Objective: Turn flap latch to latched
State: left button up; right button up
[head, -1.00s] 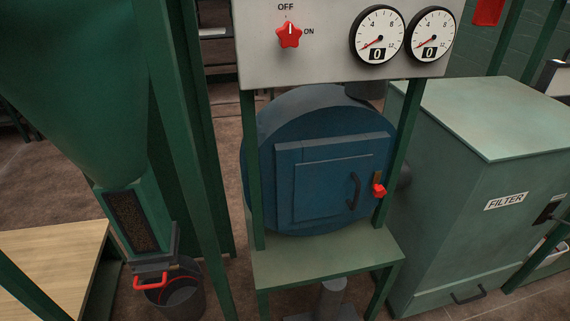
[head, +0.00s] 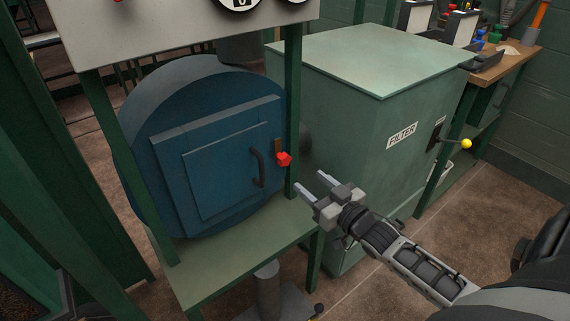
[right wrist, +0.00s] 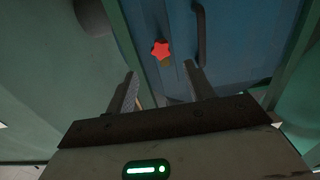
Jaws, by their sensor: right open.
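The flap latch is a red star-shaped knob (head: 284,159) on a brass plate at the right edge of the blue flap door (head: 226,172). The door lies flat against the round blue housing and has a dark handle (head: 258,168) left of the knob. My right gripper (head: 314,186) is open and empty, right of and below the knob, apart from it. In the right wrist view the red knob (right wrist: 160,49) shows ahead, beyond and between the two open fingers (right wrist: 162,80). My left gripper is not in view.
A green post (head: 292,120) stands just right of the knob. The green filter cabinet (head: 375,110) stands to the right, with a yellow-knobbed lever (head: 466,144) on its side. A green stand (head: 235,260) is below the housing. A workbench (head: 510,60) is at the back right.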

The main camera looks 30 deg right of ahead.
aim_at(287, 163)
jog(key=w, duration=0.3)
jog(key=w+b, duration=0.1)
jog(key=w, duration=0.3)
jog(key=w+a, duration=0.1)
jog(key=w, duration=0.3)
jog(key=c, duration=1)
